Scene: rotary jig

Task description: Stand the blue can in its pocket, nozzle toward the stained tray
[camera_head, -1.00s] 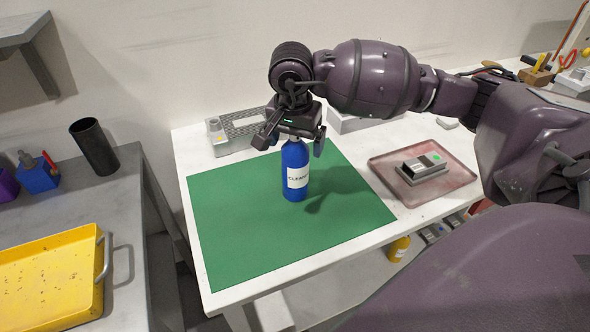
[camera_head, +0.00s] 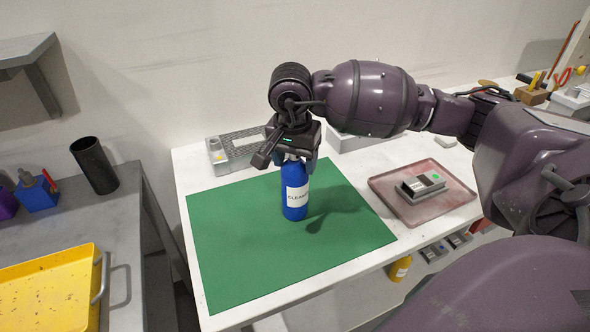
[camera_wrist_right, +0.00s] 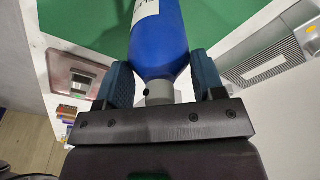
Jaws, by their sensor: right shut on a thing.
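The blue can (camera_head: 295,198), with a white label, is upright over the green mat (camera_head: 240,250); its base appears to rest on the mat. My right gripper (camera_head: 292,158) is above it, shut on its upper end. In the right wrist view the can (camera_wrist_right: 158,45) lies between the two blue-grey fingers (camera_wrist_right: 160,82). Its grey neck shows there, with a small dark spot on its left side. A reddish, stained-looking tray (camera_head: 386,196) is right of the mat and holds a grey block. I cannot make out which recess is the can's pocket. My left gripper is out of view.
A grey fixture with a mesh plate (camera_head: 240,150) stands behind the mat. A yellow speckled tray (camera_head: 50,290), a black cup (camera_head: 94,165) and a blue holder (camera_head: 38,194) are on the left bench. A gap separates bench and table. The mat's front is clear.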

